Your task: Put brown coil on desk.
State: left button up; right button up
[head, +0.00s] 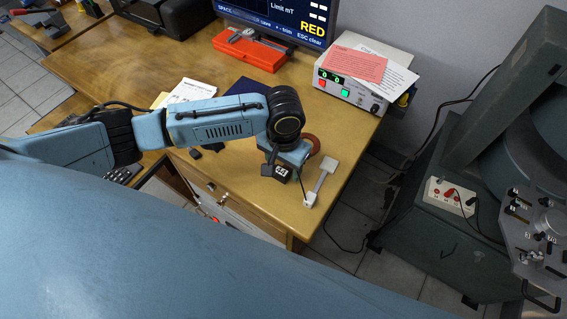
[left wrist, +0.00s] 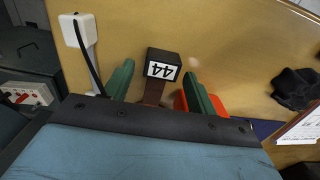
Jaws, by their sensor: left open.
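The brown coil (head: 314,143) shows in the head view as a reddish-brown curve at the desk's right end, partly hidden behind my left gripper. A black block marked 44 (head: 281,173) is at the near side of that gripper. In the left wrist view the black block (left wrist: 163,64) joins a brown strip (left wrist: 153,92) that runs back between my left gripper's green fingers (left wrist: 159,88). My left gripper (head: 284,166) is open, a finger on each side of the strip, with gaps showing. I cannot tell whether the coil touches the desk (head: 225,175). My right gripper is not in view.
A white probe with a dark cable (head: 320,182) lies close to the right of my left gripper, near the desk edge. A power supply (head: 355,85), an orange tray (head: 248,48) and a monitor stand behind. Dark cloth-like items (left wrist: 297,88) lie at the other side.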

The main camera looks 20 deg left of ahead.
pick_arm(q)
jog(key=shift+r, duration=0.1)
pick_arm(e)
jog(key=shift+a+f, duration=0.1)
pick_arm(q)
notch_tip(320, 180, up, 12)
jog(key=p, duration=0.3)
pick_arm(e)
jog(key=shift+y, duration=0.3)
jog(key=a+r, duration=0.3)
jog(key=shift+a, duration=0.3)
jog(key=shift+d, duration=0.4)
